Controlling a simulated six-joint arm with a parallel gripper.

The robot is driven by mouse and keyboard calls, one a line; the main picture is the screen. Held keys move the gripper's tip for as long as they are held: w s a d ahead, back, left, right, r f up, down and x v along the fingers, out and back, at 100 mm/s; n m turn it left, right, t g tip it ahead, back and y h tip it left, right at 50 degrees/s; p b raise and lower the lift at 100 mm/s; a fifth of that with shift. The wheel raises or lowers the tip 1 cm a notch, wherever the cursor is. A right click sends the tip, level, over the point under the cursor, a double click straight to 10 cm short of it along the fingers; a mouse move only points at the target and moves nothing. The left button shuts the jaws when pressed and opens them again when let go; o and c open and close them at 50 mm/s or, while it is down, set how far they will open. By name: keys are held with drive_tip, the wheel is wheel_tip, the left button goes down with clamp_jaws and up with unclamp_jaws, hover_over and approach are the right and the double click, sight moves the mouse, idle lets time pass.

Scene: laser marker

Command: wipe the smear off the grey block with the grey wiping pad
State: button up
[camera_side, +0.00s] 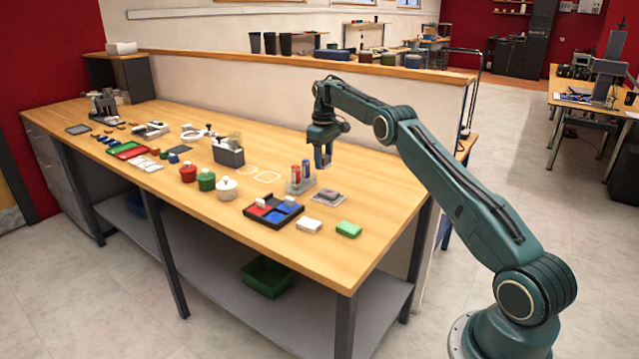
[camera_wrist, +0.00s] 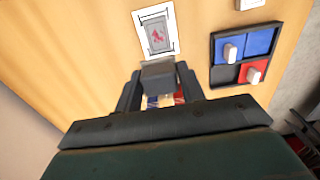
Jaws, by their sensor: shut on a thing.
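The grey block (camera_wrist: 158,36) lies on the table inside a white border, with a red smear on its top. In the side view the block (camera_side: 328,196) is near the right part of the table. My gripper (camera_wrist: 157,82) is shut on the grey wiping pad (camera_wrist: 158,74). In the wrist view the pad is just below the block in the picture, apart from its smear. In the side view my gripper (camera_side: 323,160) hangs above the table, behind the block; the pad is hard to make out there.
A clear rack with red and blue vials (camera_side: 300,178) stands close to my gripper. A black tray (camera_side: 250,214) with red and blue compartments, a white block (camera_side: 309,226) and a green block (camera_side: 348,230) lie nearby. Lidded pots (camera_side: 207,181) stand further left.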

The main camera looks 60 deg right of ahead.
sight(323, 190)
drive_tip(key=shift+f, duration=4.1)
drive_tip(key=shift+s, duration=2.75)
drive_tip(key=shift+c, duration=0.3)
drive_tip(key=shift+w, duration=2.65)
drive_tip(key=shift+w+r, duration=0.15)
drive_tip(key=shift+r, duration=4)
